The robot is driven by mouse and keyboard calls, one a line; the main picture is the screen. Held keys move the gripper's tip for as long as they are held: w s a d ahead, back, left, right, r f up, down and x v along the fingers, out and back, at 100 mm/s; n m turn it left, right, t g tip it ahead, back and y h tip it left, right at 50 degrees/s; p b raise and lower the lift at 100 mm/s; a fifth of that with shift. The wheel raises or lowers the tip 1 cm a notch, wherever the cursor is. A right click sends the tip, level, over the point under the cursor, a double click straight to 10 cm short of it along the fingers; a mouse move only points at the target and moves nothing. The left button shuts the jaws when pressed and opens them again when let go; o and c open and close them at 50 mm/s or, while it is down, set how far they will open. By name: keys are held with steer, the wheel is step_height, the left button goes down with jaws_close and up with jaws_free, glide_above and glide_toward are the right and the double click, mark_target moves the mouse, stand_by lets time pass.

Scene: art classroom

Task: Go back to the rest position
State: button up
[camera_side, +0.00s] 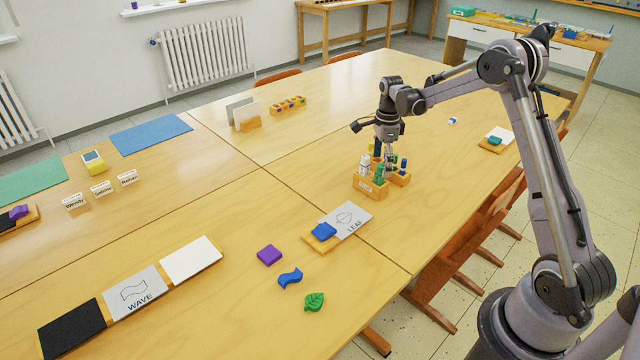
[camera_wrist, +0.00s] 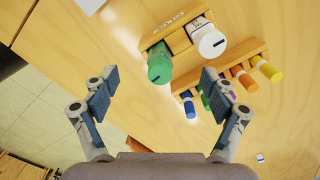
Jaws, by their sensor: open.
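My gripper (camera_side: 386,157) hangs pointing down over the table, just above a wooden holder with bottles (camera_side: 371,187). In the wrist view my gripper (camera_wrist: 160,93) has its two fingers spread wide with nothing between them. Beyond the fingertips, the holder (camera_wrist: 176,38) carries a green-capped bottle (camera_wrist: 160,68) and a white-capped bottle (camera_wrist: 210,41). In the side view the fingers partly overlap the holder, so I cannot tell the exact gap.
A second wooden rack (camera_wrist: 235,59) with several coloured markers stands beside the holder. A LEAF card (camera_side: 348,218), a purple block (camera_side: 269,255), a blue wave piece (camera_side: 290,278) and a green leaf piece (camera_side: 314,301) lie nearer the camera. The table right of the holders is mostly clear.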

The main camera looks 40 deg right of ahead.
steer(key=shift+n, duration=1.1)
steer(key=c, duration=1.5)
steer(key=shift+c, duration=0.2)
steer(key=shift+m, duration=0.6)
steer(key=o, duration=1.5)
steer(key=shift+o, duration=0.2)
steer(key=shift+r, duration=0.15)
